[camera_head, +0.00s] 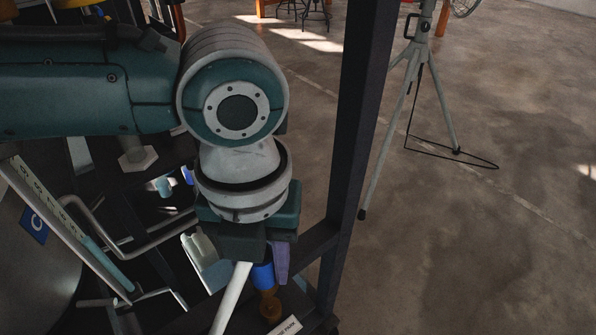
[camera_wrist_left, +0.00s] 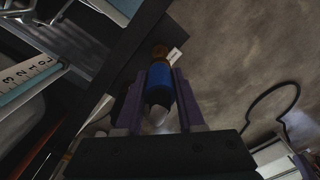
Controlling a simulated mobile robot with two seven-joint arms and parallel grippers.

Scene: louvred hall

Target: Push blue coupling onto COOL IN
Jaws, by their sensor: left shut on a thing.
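My left gripper (camera_head: 264,272) points down, its purple fingers shut on the blue coupling (camera_head: 262,276). The left wrist view shows the coupling (camera_wrist_left: 160,82) upright between both fingers (camera_wrist_left: 160,74), with a pale grey end on the near side. A brass-brown fitting (camera_head: 270,304) lies directly beyond the coupling, in line with it; it also shows in the left wrist view (camera_wrist_left: 160,52). The two look touching or nearly so; I cannot tell how far the coupling is over the fitting. A small white label (camera_head: 286,327) sits beside the fitting; its text is unreadable. My right gripper is not in view.
A dark upright post (camera_head: 353,150) stands just right of my left arm. A pale tube (camera_head: 232,298) runs beside the coupling. A numbered scale (camera_head: 60,222) and bent grey rails (camera_head: 150,243) crowd the left. A tripod (camera_head: 416,70) stands on open floor at right.

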